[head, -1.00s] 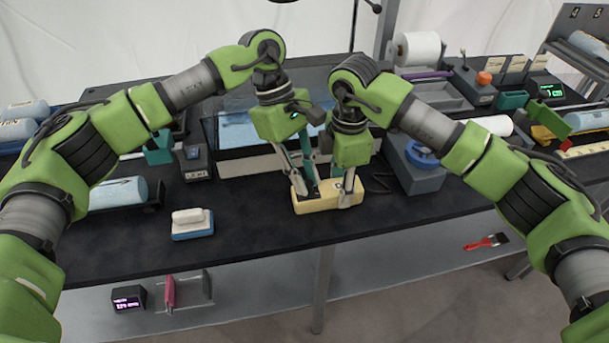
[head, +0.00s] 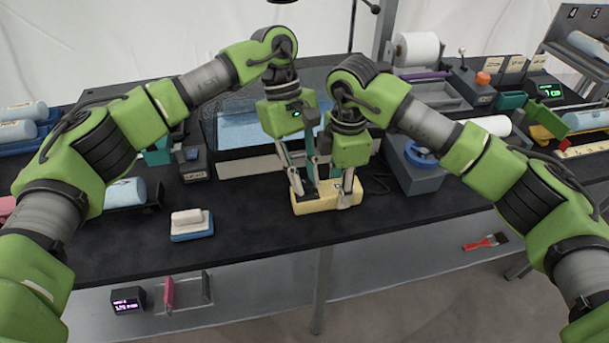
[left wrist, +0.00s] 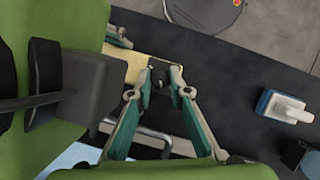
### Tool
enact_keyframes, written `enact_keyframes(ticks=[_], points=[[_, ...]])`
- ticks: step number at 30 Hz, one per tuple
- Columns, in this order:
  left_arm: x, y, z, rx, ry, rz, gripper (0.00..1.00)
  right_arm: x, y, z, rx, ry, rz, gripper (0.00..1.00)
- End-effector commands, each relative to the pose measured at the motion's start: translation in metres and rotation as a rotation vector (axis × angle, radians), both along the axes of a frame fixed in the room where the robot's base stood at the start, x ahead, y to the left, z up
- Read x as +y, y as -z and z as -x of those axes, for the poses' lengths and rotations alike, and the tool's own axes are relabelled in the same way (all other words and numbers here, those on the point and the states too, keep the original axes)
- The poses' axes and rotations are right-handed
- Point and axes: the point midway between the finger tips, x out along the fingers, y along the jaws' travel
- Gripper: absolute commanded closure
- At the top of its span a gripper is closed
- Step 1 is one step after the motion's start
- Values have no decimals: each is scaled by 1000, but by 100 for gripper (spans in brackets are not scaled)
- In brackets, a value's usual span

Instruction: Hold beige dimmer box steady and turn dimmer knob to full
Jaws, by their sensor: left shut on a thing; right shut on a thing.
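The beige dimmer box (head: 315,207) lies on the black bench top near its front edge, and part of it shows in the left wrist view (left wrist: 137,60). My left gripper (head: 303,188) points down at the left part of the box. In the left wrist view its fingertips (left wrist: 162,77) are closed around a small dark piece, the dimmer knob (left wrist: 157,82), mostly hidden between them. My right gripper (head: 340,194) is shut on the right part of the box, its fingers reaching down along the box's sides.
A white block on a blue base (head: 191,225) lies on the bench to the left. A grey unit with a blue ring (head: 418,165) stands close on the right. A small lit display (head: 127,300) sits on the lower shelf. The bench front between block and box is clear.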

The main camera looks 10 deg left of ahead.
Motion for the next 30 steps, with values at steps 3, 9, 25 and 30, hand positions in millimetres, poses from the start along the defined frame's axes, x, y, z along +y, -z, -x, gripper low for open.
enact_keyframes(ticks=[3,9,25,30], points=[[0,-1,0,-1,-1,1,65,0,0,0,1,-1,0,89],[0,0,0,0,-1,0,65,0,0,0,0,0,0,89],[16,-65,-22,-4,-4,2,65,0,0,0,0,0,0,89],[23,-93,-30,-1,-3,0,65,0,0,0,0,0,0,89]])
